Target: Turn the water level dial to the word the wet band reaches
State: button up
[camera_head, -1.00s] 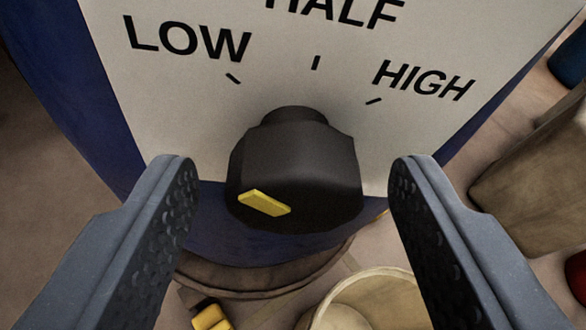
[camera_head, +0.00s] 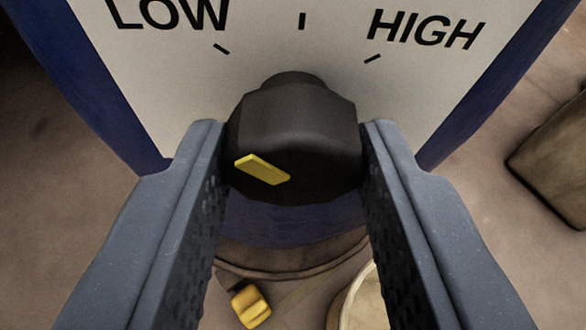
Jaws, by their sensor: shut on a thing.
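The water level dial (camera_head: 295,125) is a dark, faceted knob on a pale panel (camera_head: 330,60). Its yellow pointer mark (camera_head: 262,169) sits on the front face, toward the lower left, slanting up to the left, on the LOW side. The panel shows LOW (camera_head: 170,12) at left and HIGH (camera_head: 425,30) at right, each with a tick; a middle tick stands above the dial, and its word is out of view. My gripper (camera_head: 294,150) is shut on the dial, one finger on each side. The wet band is not in view.
The panel is on a blue vat (camera_head: 285,220). Below lie a yellow object (camera_head: 250,304) and a pale round container (camera_head: 364,300), partly behind the right finger. A brown block-like object (camera_head: 555,150) stands at the right. Floor on the left is clear.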

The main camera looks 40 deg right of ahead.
jog(key=m+b, duration=0.1)
jog(key=m+t+y+b, duration=0.1)
jog(key=m, duration=0.1)
jog(key=shift+s+d+f+y+b, duration=0.1)
jog(key=shift+s+f+y+b, duration=0.05)
jog(key=shift+f+y+b, duration=0.2)
jog(key=shift+r+m+t+b, duration=0.2)
jog(key=shift+m+t+b, duration=0.3)
jog(key=shift+m, duration=0.1)
jog(key=shift+s+d+m+t+y, duration=0.15)
jog(key=shift+m+t+y, duration=0.45)
jog(key=shift+m, duration=0.4)
jog(key=m, duration=0.1)
jog(key=m+t+y, duration=0.1)
jog(key=m, duration=0.1)
jog(key=shift+f+t, duration=0.25)
jog(key=shift+t, duration=0.05)
jog(key=m+t, duration=0.1)
jog(key=m, duration=0.3)
jog(key=shift+d+t+p, duration=0.1)
jog(key=shift+t+p, duration=0.2)
jog(key=shift+t, duration=0.1)
jog(key=shift+f+m, duration=0.1)
jog(key=shift+m, duration=0.4)
jog(key=o, duration=0.9)
jog(key=shift+d, duration=0.1)
jog(key=shift+c, duration=0.2)
jog(key=shift+o, duration=0.5)
